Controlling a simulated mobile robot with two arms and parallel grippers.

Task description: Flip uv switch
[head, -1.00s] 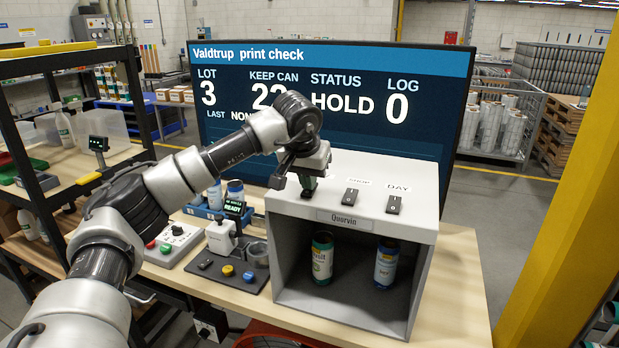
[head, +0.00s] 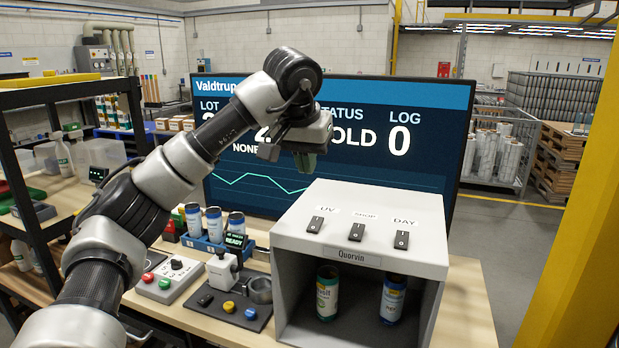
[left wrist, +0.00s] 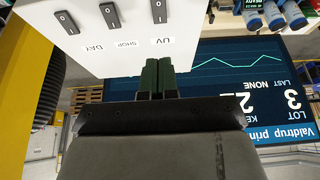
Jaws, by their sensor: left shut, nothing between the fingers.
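The grey box labelled Quorvin (head: 360,255) has three dark rocker switches on its sloped white top. The UV switch (head: 315,224) is at the left, with the SHOP switch (head: 357,231) in the middle and the DAY switch (head: 401,240) at the right. My left gripper (head: 306,164) is shut and empty, raised above the back left of the box and clear of the switches. In the left wrist view its green fingers (left wrist: 158,72) are together, and the UV switch (left wrist: 159,11) shows just beyond them. My right gripper is out of view.
Two cans, one green-labelled (head: 327,293) and one blue (head: 392,298), stand inside the box. A large screen (head: 425,155) reading HOLD stands behind. Left of the box are a small stand with a READY display (head: 235,241) and a button box (head: 170,279).

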